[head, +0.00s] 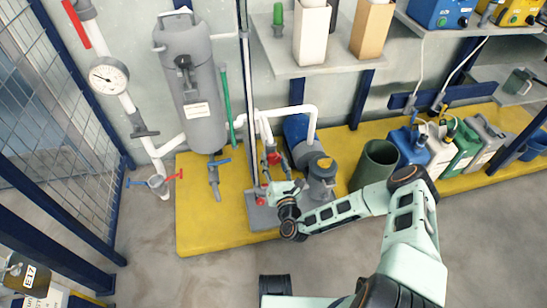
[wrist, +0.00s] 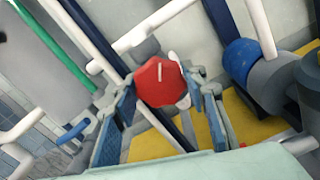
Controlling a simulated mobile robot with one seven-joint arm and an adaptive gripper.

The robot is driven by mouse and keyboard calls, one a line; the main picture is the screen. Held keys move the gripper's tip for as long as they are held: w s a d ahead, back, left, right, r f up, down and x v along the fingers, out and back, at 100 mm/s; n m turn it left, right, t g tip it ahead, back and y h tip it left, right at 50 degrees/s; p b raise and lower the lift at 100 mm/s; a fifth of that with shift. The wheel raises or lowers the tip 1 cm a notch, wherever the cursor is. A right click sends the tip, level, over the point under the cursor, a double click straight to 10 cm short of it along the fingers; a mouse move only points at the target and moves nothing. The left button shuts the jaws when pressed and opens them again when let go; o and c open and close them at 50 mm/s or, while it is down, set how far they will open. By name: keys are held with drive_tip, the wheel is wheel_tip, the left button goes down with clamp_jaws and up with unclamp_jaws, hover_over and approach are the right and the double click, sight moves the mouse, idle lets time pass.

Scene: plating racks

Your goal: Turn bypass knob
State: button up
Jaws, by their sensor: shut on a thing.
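The bypass knob (wrist: 161,83) is a red, faceted knob with a white line on its face, seen in the middle of the wrist view. The line is close to upright in that picture. In the head view, a red knob (head: 273,158) shows on the white pipework just beyond my gripper (head: 279,172). In the wrist view, the blue-padded fingers of my gripper (wrist: 163,98) stand on either side of the red knob and are shut on it. The exact finger contact is partly hidden.
A grey tank (head: 190,95) and pressure gauge (head: 108,76) stand to the left. A blue-and-grey pump (head: 298,130) and dark green bucket (head: 375,165) stand to the right on the yellow platform (head: 205,240). White pipes and an upright post surround the knob closely.

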sight(273, 154)
drive_tip(key=shift+m, duration=0.4)
drive_tip(key=o, duration=1.2)
drive_tip(key=shift+c, duration=0.2)
wheel_tip(273, 154, up, 10)
drive_tip(key=shift+r, duration=0.1)
